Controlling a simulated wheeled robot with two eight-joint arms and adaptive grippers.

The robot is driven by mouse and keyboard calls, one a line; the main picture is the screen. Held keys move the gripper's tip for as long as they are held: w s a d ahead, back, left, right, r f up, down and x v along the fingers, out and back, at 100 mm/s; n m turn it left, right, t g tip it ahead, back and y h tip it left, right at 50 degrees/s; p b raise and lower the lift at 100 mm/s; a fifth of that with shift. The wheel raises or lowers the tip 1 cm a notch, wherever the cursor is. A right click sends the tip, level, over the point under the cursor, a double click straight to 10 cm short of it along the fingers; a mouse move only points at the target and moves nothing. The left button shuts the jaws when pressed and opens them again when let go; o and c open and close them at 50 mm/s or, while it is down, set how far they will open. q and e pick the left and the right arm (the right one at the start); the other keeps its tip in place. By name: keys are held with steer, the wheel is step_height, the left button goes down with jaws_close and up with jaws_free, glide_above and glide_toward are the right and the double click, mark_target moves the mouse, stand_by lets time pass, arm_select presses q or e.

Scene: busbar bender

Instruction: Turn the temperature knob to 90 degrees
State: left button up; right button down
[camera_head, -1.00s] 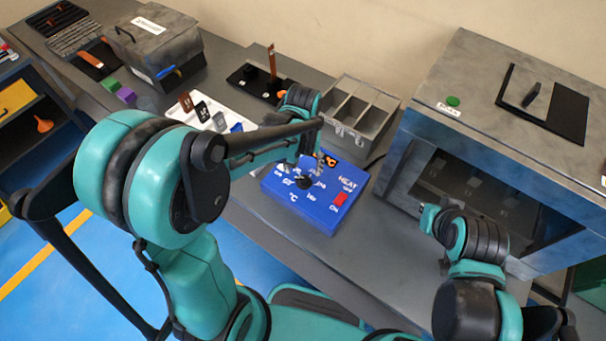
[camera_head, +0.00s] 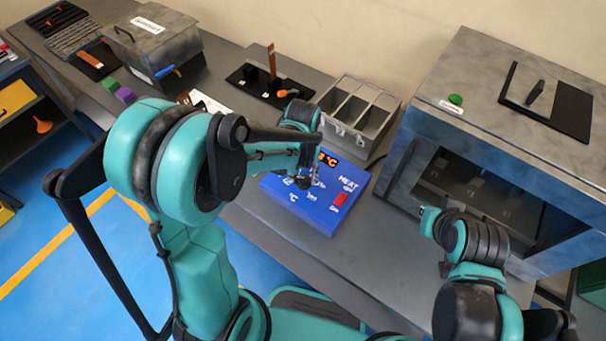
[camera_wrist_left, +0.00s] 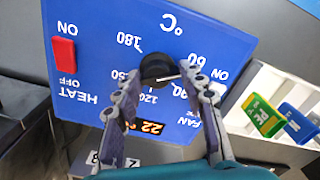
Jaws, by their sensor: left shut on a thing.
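The blue heat panel (camera_head: 320,210) lies on the grey bench and shows upside down in the left wrist view (camera_wrist_left: 85,20). Its round black temperature knob (camera_wrist_left: 157,68) has a pale pointer line and is ringed by white numbers such as 60, 120 and 180. My left gripper (camera_wrist_left: 163,72) is shut on the knob, one finger on each side, and in the head view my left gripper (camera_head: 307,181) hides it. The orange display (camera_wrist_left: 148,127) starts with 22; the rest is hard to read. My right arm is at the right; its fingertips are not clear.
A red switch (camera_head: 339,199) sits on the panel beside ON. A grey compartment bin (camera_head: 352,112) stands behind the panel, and a grey oven-like cabinet (camera_head: 410,160) stands to the right. A white tray (camera_wrist_left: 240,128) with green and blue pieces is beside the panel.

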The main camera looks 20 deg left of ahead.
mark_target(303, 177)
arm_select(q)
steer(key=shift+m, duration=0.3)
steer(key=m+b, duration=0.1)
steer(key=m, duration=1)
steer(key=shift+w+b, duration=0.15)
steer(key=shift+b, duration=0.25)
stand_by(0.4)
steer(key=o, duration=1.2)
steer(key=shift+c, duration=0.2)
steer(key=shift+r, duration=0.1)
step_height(303, 177, up, 12)
